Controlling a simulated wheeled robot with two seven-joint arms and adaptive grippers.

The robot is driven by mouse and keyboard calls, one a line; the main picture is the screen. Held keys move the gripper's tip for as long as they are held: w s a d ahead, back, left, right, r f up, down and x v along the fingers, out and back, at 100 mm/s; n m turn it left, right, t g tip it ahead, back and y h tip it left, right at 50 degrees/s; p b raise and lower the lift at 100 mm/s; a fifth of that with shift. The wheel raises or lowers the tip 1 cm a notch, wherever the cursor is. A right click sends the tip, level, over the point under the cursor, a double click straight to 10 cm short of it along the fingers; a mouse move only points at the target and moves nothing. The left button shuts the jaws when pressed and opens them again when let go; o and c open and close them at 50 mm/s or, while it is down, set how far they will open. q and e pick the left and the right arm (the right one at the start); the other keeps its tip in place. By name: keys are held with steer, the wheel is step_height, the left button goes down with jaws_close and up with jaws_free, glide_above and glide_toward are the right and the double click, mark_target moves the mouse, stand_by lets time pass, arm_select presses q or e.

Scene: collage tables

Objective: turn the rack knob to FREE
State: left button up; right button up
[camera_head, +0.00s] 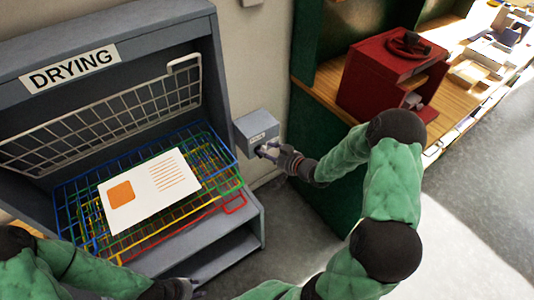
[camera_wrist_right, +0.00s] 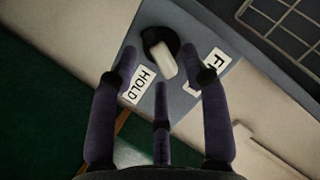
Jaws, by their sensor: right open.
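The rack knob sits on a grey control box (camera_head: 256,131) on the right side of the drying rack. In the right wrist view the knob (camera_wrist_right: 161,52) has a black round base and a white bar handle. A HOLD label (camera_wrist_right: 137,86) is on one side, and a partly hidden label starting with F (camera_wrist_right: 215,62) is on the other. Which label the bar points to is unclear. My right gripper (camera_head: 268,151) is open, its fingers (camera_wrist_right: 160,72) spread around the knob's front; contact cannot be told. My left gripper (camera_head: 188,290) is low at the bottom edge, partly cut off.
The drying rack (camera_head: 125,40) has coloured wire shelves (camera_head: 80,205) holding a white sheet (camera_head: 150,188) with an orange square. A raised white wire grid (camera_head: 95,125) stands behind. A red press (camera_head: 390,75) stands on a wooden counter (camera_head: 318,92) at right.

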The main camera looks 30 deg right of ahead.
steer(key=shift+w+a+f, duration=0.2)
steer(key=shift+w, duration=0.35)
steer(key=c, duration=0.9)
steer(key=shift+s+a+r+n+h+b, duration=0.1)
steer(key=shift+a+n+h+b, duration=0.1)
steer(key=shift+n+h+b, duration=0.7)
steer(key=shift+a+r+n+h+b, duration=0.15)
steer(key=shift+n+h+b, duration=0.25)
steer(key=shift+n+b, duration=0.95)
steer(key=shift+m+b, duration=0.3)
steer(key=shift+m, duration=0.05)
